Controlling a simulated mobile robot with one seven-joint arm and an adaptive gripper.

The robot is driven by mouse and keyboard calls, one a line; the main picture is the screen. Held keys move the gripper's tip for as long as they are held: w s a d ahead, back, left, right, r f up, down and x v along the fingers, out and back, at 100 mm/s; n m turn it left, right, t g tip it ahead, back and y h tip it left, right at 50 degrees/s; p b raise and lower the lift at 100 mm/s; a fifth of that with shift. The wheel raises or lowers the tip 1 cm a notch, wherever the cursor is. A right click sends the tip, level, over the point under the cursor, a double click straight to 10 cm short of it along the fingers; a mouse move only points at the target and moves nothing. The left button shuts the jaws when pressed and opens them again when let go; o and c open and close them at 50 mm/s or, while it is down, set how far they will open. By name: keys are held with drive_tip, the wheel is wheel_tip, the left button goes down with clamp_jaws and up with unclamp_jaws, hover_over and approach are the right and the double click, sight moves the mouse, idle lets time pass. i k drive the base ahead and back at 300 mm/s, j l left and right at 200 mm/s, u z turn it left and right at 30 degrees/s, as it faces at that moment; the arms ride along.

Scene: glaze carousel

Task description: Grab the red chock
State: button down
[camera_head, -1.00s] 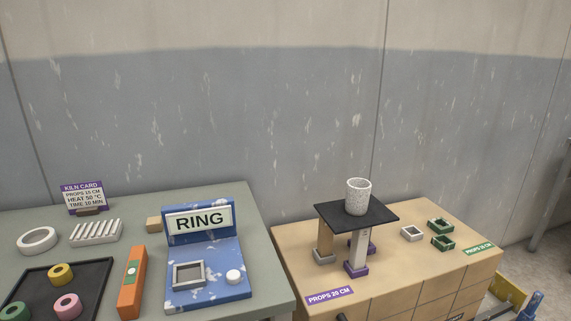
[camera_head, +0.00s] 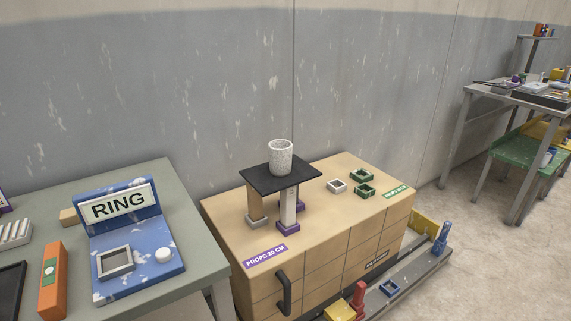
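A red upright piece (camera_head: 358,298) stands low at the bottom edge of the head view, in front of the tan block cabinet. It is next to a yellow block (camera_head: 340,312) that the picture edge cuts off. I cannot tell whether the two are one piece; the red one looks like the red chock. A similar blue upright piece (camera_head: 441,239) stands farther right, near a yellow block (camera_head: 425,228). My gripper is not in view.
The tan cabinet (camera_head: 330,245) has a black handle (camera_head: 284,292) sticking out in front and a propped black shelf (camera_head: 280,175) with a speckled cup (camera_head: 280,157) on top. A grey rail (camera_head: 420,268) runs along its right side. Open floor (camera_head: 490,260) lies to the right.

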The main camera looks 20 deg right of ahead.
sight(358, 305)
drive_tip(key=k+l+z, duration=0.1)
drive_tip(key=z, duration=0.95)
drive_tip(key=i+z, duration=0.25)
drive_tip(key=z, duration=0.2)
drive_tip(key=i+j+z, duration=0.1)
drive_tip(key=i+z, duration=0.2)
drive_tip(key=z, duration=0.15)
drive_tip(key=i+j+z, duration=0.15)
drive_tip(key=z, duration=0.3)
drive_tip(key=j, duration=0.35)
drive_tip(key=i+j, duration=0.15)
drive_tip(key=j, duration=0.25)
